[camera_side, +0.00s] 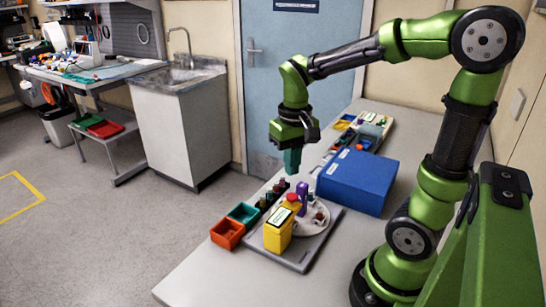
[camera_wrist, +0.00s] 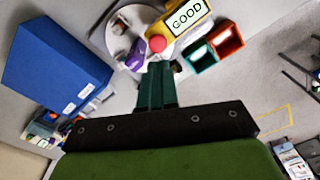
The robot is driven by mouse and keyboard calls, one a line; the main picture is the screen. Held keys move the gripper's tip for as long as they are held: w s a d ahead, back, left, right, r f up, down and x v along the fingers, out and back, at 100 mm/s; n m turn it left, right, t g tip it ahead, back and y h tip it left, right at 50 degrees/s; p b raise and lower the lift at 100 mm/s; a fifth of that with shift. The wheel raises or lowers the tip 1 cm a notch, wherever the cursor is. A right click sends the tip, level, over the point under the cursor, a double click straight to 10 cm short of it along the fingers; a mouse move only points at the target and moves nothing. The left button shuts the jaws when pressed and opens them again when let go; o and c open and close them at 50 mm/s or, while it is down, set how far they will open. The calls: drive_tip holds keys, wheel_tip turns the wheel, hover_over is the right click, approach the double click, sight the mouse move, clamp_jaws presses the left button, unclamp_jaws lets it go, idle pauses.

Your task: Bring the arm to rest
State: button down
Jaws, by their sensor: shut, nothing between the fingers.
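My gripper (camera_side: 292,165) is shut with nothing in it. It hangs pointing down in the air, close to the small vials on the bench. In the wrist view its dark green fingers (camera_wrist: 157,85) lie together. The wrist view shows the yellow pump (camera_wrist: 183,22) with a label reading "GOOD". A purple item (camera_side: 302,195) stands behind the pump on a round plate on the tray, and the wrist view shows it beside the fingers (camera_wrist: 136,56).
An orange bin (camera_side: 227,234) and a teal bin (camera_side: 243,214) sit left of the tray. A large blue box (camera_side: 358,181) stands right of my gripper. Several small dark vials line the bench's left edge. A parts tray (camera_side: 372,125) lies farther back. The front of the bench (camera_side: 215,275) is clear.

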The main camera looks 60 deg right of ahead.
drive_tip(key=s+a+r+n+t+y, duration=0.2)
drive_tip(key=s+a+r+t, duration=0.2)
drive_tip(key=a+t, duration=0.3)
drive_tip(key=shift+a+r, duration=0.75)
drive_tip(key=shift+a, duration=0.4)
drive_tip(key=shift+s, duration=0.1)
